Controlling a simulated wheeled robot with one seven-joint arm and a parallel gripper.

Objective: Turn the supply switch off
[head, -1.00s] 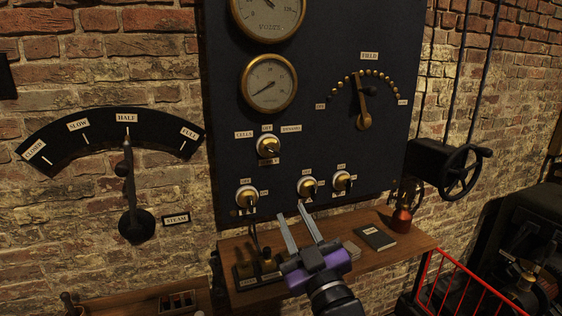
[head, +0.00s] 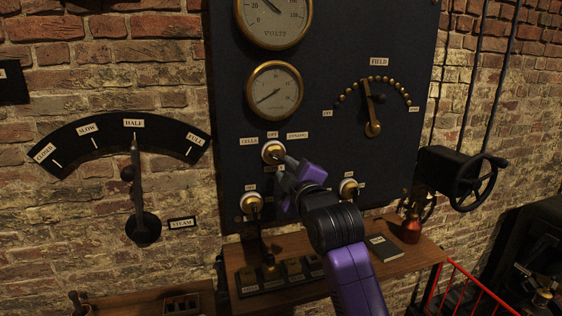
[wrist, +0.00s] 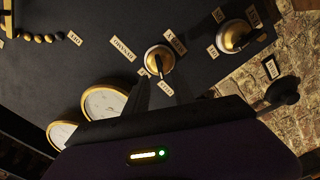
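The supply switch (head: 273,152) is a round brass and white knob on the dark panel, below the lower gauge. CELLS is at its left, OFF above and DYNAMO at its right. In the wrist view the knob (wrist: 159,59) is seen turned about, its dark handle pointing down the picture, roughly towards the CELLS label (wrist: 167,90). My gripper (head: 285,159) is at the knob from the lower right. In the wrist view its two grey fingers stand apart, with the handle near the gap between their tips. I cannot tell whether they touch it.
Other switches sit lower on the panel, at left (head: 251,203) and right (head: 349,188); my arm hides another between them. A wooden shelf (head: 420,254) runs below. The steam lever (head: 138,185) is at left, a handwheel (head: 476,182) at right.

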